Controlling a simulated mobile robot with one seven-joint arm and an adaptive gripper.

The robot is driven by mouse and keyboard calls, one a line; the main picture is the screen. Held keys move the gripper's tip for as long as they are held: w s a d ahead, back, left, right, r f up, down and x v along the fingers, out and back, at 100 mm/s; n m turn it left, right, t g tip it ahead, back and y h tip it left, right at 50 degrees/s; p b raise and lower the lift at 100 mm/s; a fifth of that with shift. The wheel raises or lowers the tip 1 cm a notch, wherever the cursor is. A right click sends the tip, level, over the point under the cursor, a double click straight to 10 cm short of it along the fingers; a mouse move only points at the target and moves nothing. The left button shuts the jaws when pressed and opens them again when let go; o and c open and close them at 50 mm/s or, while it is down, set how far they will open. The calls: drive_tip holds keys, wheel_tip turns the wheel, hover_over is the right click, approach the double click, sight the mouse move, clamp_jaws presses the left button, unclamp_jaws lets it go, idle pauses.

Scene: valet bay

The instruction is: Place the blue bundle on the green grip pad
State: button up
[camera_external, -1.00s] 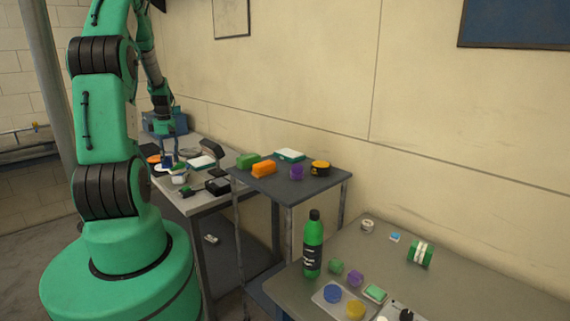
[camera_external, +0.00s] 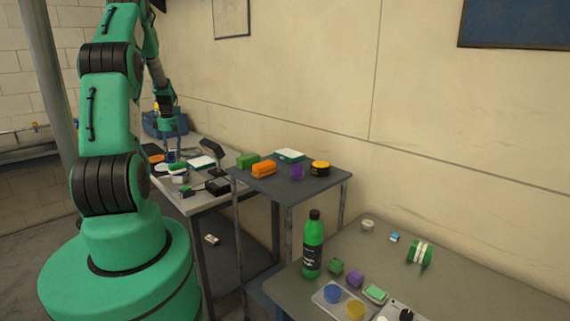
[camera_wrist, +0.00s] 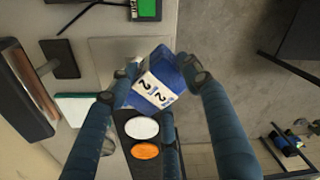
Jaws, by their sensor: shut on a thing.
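My gripper (camera_wrist: 150,82) is shut on the blue bundle (camera_wrist: 163,66), which has white labels marked "2". The bundle sits tilted between the two fingertips. In the external view, my gripper (camera_external: 171,150) is over the far table, with the small blue bundle (camera_external: 171,157) at its tips. A green pad with a black surround (camera_wrist: 147,9) lies at the top of the wrist view, beyond the bundle. I cannot tell for sure that it is the green grip pad. Whether the bundle touches anything below is unclear.
White (camera_wrist: 142,129) and orange (camera_wrist: 146,151) discs lie on a dark strip below the bundle. A white-topped box (camera_wrist: 80,108) and a dark lamp-like object (camera_external: 213,148) stand nearby. The middle table (camera_external: 300,185) and near table (camera_external: 440,290) hold several other items.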

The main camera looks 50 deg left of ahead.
drive_tip(key=shift+w+a+f+p, duration=0.15)
drive_tip(key=shift+w+a, duration=0.5)
drive_tip(key=shift+a, duration=0.5)
drive_tip(key=shift+w+a+f+p, duration=0.1)
drive_tip(key=shift+w+a+p, duration=0.1)
drive_tip(key=shift+w+a, duration=0.65)
drive_tip(key=shift+w+a+f+p, duration=0.15)
drive_tip(key=shift+w+a, duration=0.25)
drive_tip(key=shift+a, duration=1)
drive_tip(key=shift+f+p, duration=0.4)
drive_tip(key=shift+f, duration=1.3)
drive_tip(key=shift+f, duration=0.15)
drive_tip(key=o, duration=1.3)
drive_tip(key=shift+c, duration=0.2)
wheel_tip(320, 180, up, 12)
drive_tip(key=b, duration=0.1)
drive_tip(key=shift+w+d+b, duration=0.2)
drive_tip(key=shift+w+b, duration=0.1)
